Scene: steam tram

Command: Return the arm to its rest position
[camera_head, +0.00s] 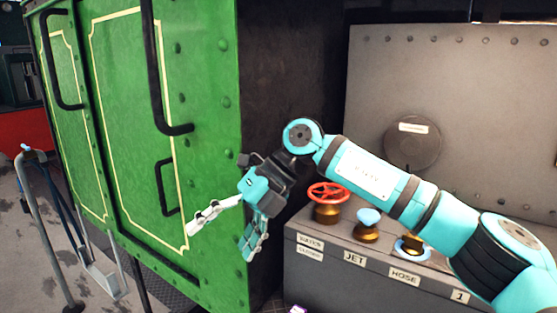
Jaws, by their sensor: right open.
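My right arm (365,180) comes in from the right and reaches across in front of the grey panel. My right gripper (226,229) is at its end, with its fingers spread apart and nothing between them. The gripper shows in front of the lower right part of the green tram side (222,120) and points down and to the left. I cannot tell whether a finger touches the green panel. My left gripper is not in view.
Below my right arm, a grey box (330,270) carries a red valve wheel (328,191), a light blue knob (369,216) and labels such as "JET" and "HOSE". Black handles (166,188) stick out from the green side. Metal railings (45,220) stand at the left.

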